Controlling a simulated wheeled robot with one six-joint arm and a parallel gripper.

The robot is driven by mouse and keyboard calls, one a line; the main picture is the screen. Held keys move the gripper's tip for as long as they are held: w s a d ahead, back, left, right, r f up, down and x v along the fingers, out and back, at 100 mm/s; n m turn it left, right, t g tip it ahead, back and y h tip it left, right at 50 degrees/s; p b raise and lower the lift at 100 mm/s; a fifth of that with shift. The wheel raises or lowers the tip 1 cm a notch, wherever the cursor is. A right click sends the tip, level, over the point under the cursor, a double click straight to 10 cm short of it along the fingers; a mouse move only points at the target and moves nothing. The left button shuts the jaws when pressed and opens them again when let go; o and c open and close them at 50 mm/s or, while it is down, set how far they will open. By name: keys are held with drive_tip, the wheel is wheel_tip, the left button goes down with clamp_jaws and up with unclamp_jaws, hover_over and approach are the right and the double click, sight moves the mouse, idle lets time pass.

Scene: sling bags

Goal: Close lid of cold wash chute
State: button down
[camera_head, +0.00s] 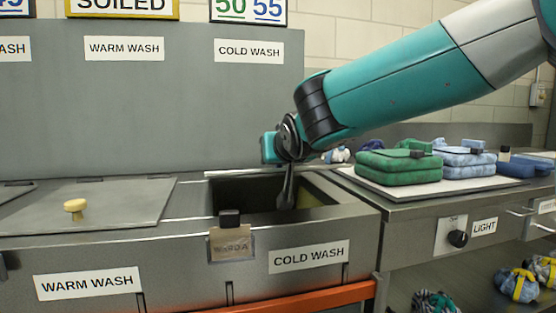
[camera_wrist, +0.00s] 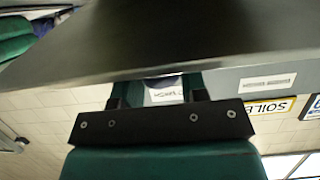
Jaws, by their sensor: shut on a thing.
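The cold wash chute (camera_head: 315,258) stands open in the head view, with a dark opening under its back rim. My gripper (camera_head: 286,190) points down into this opening, its dark fingers near the back right. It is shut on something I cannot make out. I cannot clearly pick out the cold wash lid in the head view. In the wrist view, my gripper (camera_wrist: 158,93) shows upside down, its tips hidden behind a large dark grey plate (camera_wrist: 160,35). I cannot tell whether that plate is the lid or the chute's top.
The warm wash lid (camera_head: 105,205) lies flat at left with a yellow knob (camera_head: 75,207). A brown tag (camera_head: 231,244) hangs at the chute's front. Green (camera_head: 400,168) and light blue (camera_head: 465,160) folded bags sit on the right counter. A tall grey panel (camera_head: 150,110) rises behind.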

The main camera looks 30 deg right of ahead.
idle(0.3)
drive_tip(key=c, duration=0.7)
unclamp_jaws()
drive_tip(key=shift+p+v, duration=5.45)
drive_tip(key=shift+v, duration=3.25)
drive_tip(key=shift+a, duration=0.15)
